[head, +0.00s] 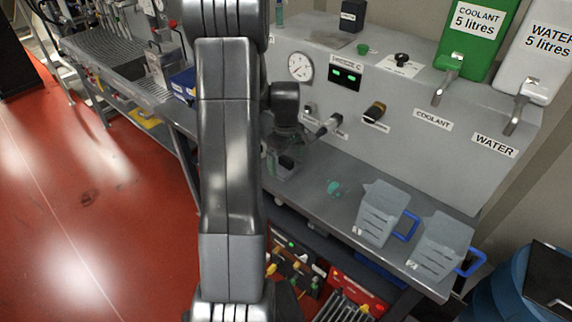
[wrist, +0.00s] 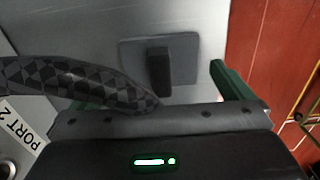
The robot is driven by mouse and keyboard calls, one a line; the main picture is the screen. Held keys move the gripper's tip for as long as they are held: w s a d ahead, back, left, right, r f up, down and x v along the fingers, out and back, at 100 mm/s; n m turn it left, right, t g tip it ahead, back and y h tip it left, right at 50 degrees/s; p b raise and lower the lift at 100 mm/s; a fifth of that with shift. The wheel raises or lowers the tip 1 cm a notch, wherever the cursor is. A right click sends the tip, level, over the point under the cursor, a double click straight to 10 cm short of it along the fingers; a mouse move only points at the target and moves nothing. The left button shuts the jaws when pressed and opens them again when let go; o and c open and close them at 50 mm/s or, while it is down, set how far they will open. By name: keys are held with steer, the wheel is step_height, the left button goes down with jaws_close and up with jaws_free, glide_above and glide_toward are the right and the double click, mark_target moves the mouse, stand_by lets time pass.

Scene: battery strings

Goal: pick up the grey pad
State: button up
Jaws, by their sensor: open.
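The grey pad (wrist: 132,50) is a flat square plate with an upright dark block on it. It lies on the grey bench surface near the middle of the wrist view. In the head view it seems to be the small grey piece (head: 287,172) below my gripper, partly hidden by my arm. My gripper (wrist: 160,92) is open, with one green finger showing to the right of the block. The left finger is mostly hidden behind a dark patterned hose. The block stands between the fingers in the picture; whether they are level with it I cannot tell.
Two clear jugs with blue handles (head: 382,213) (head: 440,246) stand at the bench's right end. A small teal item (head: 334,187) lies right of my gripper. A grey panel with a gauge (head: 300,66), knobs and taps rises behind the bench. A PORT 2 label (wrist: 22,128) is at left.

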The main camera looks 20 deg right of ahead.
mark_target(286, 159)
steer(key=shift+f, duration=0.95)
steer(key=c, duration=0.9)
steer(key=shift+r, duration=0.15)
step_height(286, 159, up, 10)
steer(key=shift+f+b, duration=0.1)
steer(key=shift+b, duration=0.55)
steer(key=o, duration=0.3)
steer(key=shift+c, duration=1.1)
steer(key=shift+s, duration=0.15)
